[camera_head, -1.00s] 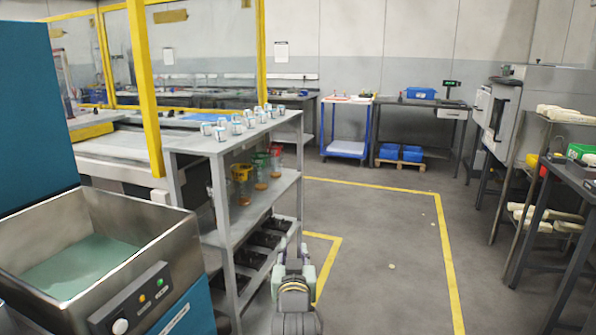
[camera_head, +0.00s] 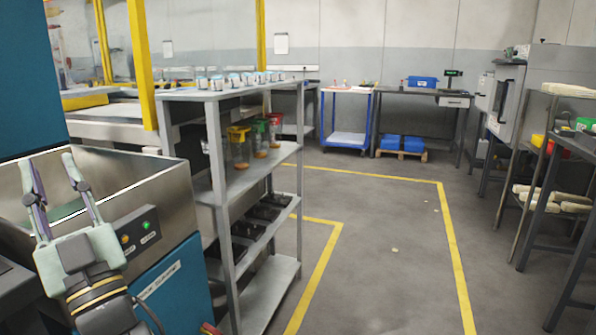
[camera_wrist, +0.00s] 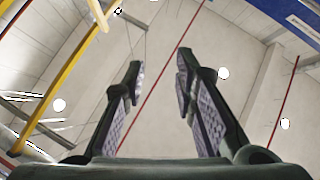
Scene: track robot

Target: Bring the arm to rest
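My gripper (camera_head: 52,168) is at the lower left of the head view, with its two fingers pointing up and apart. Nothing is between the fingers. In the head view it stands in front of the steel basin (camera_head: 135,165) of the blue machine; I cannot tell how far it is from the rim. In the wrist view the open fingers (camera_wrist: 158,85) point toward the ceiling, with only roof panels, pipes and lamps behind them.
A grey shelf rack (camera_head: 240,182) stands right of the basin, with small white containers on top and lidded jars below. Floor with yellow lines (camera_head: 385,235) is clear to the right. A blue trolley (camera_head: 346,118) and workbench stand at the back; a dark rack (camera_head: 560,180) stands at right.

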